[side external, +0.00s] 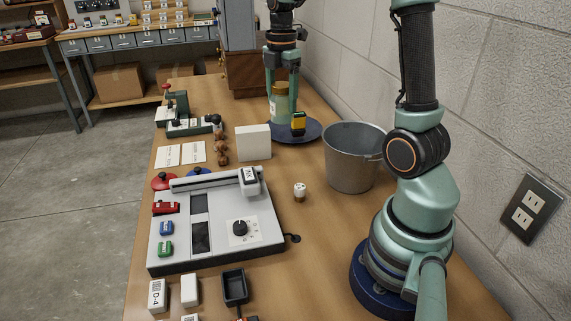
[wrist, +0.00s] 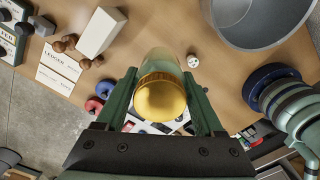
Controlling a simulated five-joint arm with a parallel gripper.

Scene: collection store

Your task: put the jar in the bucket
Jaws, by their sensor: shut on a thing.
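The jar, with a gold lid and a pale glass body, is between the fingers of my gripper (side external: 283,98). In the side view the jar (side external: 279,108) hangs upright, partly hidden by a finger. In the wrist view the lid of the jar (wrist: 160,97) faces the camera, with one finger of my gripper (wrist: 160,78) on each side, shut on it. The grey metal bucket (side external: 352,170) stands on the table to the right of the jar and nearer the side camera. The bucket (wrist: 262,40) shows at the upper right of the wrist view.
A white box (side external: 253,142) stands left of the plate. A small white-topped thing (side external: 299,192) stands left of the bucket. A grey device (side external: 260,235) fills the near left.

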